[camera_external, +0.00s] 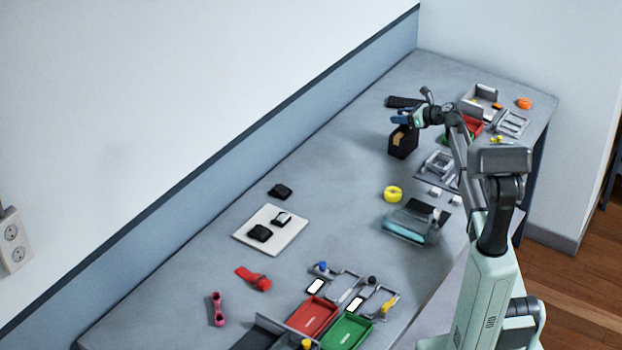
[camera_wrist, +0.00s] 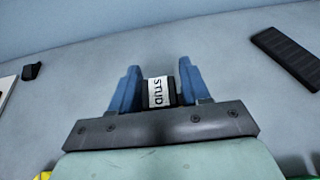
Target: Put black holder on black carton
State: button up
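The black holder (camera_wrist: 157,92) is a small dark piece with a white label reading STUD, and in the wrist view it sits between the two blue fingers of my gripper (camera_wrist: 159,88). The fingers flank it closely on both sides. In the external view my gripper (camera_external: 402,118) is over the top of the black carton (camera_external: 402,146), an upright dark box with a tan strip on top. The holder is mostly hidden there, so I cannot tell whether it touches the carton. The carton is hidden in the wrist view.
A black remote-like bar (camera_wrist: 288,58) lies behind the carton. A grey bracket plate (camera_external: 438,162), yellow tape roll (camera_external: 393,194) and trays (camera_external: 347,332) are on the bench. A white board (camera_external: 270,243) carries black pieces. The bench left of the carton is clear.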

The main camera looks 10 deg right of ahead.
jog(key=shift+o, duration=1.2)
jog(key=shift+s+d+r, duration=0.1)
jog(key=shift+d+r, duration=0.05)
jog(key=shift+r, duration=0.05)
jog(key=v, duration=1.1)
jog(key=shift+s+d+r, duration=0.2)
